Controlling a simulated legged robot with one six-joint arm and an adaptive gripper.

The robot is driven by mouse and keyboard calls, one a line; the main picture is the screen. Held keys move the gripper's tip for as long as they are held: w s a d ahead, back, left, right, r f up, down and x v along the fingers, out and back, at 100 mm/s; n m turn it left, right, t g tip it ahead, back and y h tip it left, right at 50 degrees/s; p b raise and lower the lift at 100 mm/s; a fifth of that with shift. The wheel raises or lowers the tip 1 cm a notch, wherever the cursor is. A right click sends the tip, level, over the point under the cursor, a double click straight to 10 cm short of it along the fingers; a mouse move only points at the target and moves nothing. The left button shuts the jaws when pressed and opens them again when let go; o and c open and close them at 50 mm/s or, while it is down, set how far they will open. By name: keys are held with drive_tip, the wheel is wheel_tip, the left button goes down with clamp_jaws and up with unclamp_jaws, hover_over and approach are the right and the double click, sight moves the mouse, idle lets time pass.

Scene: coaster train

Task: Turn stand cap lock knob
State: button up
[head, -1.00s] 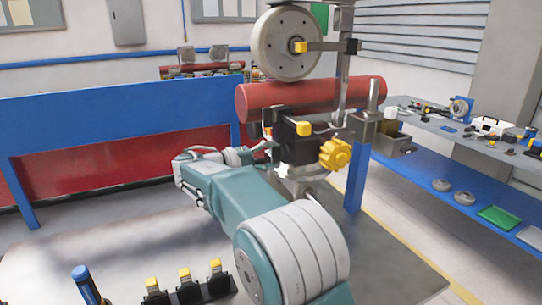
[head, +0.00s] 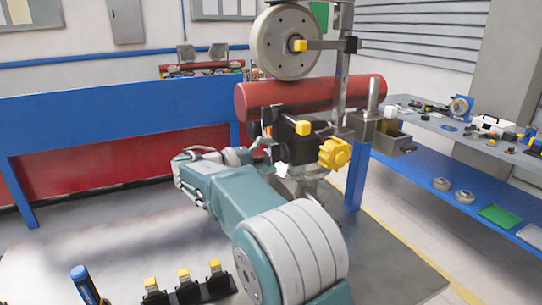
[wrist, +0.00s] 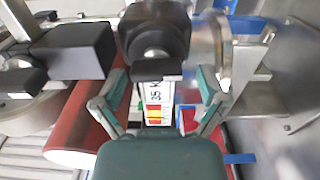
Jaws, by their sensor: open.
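A yellow lobed knob (head: 335,152) sits on the right side of a black clamp block (head: 296,150) on the stand, below a red cylinder (head: 310,92). I cannot tell which of these is the cap lock knob. My gripper (wrist: 158,82) is open. Its teal fingers lie left and right of a dark round knob-like part (wrist: 158,32), which appears just beyond the fingertips, with no clear contact. A white label (wrist: 157,100) shows between the fingers. In the head view my arm mostly hides the gripper.
A grey wheel (head: 285,43) and a metal post (head: 343,75) stand above the block. A small metal box (head: 393,142) is to the right. A blue rail (head: 110,108) runs behind my arm. Several yellow-topped black clips (head: 186,285) lie front left. The red cylinder also shows left of my gripper (wrist: 90,120).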

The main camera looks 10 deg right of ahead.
drive_tip(key=s+a, duration=0.1)
drive_tip(key=a, duration=0.7)
drive_tip(key=shift+s, duration=0.2)
drive_tip(key=shift+d+f, duration=0.1)
drive_tip(key=s+d+f+g+y, duration=0.1)
drive_tip(key=s+d+f+y, duration=0.2)
drive_tip(key=s+d+y, duration=0.75)
drive_tip(key=s+a+f+m+t+y, duration=0.1)
drive_tip(key=s+f+y, duration=0.2)
drive_tip(key=s, duration=0.8)
drive_tip(key=s+a+f+m+t+y, duration=0.1)
drive_tip(key=s+f+t+y, duration=0.1)
drive_tip(key=s+f+y, duration=0.2)
drive_tip(key=s+f, duration=0.3)
drive_tip(key=s, duration=0.4)
drive_tip(key=shift+s+a+m, duration=0.15)
drive_tip(key=shift+m, duration=0.25)
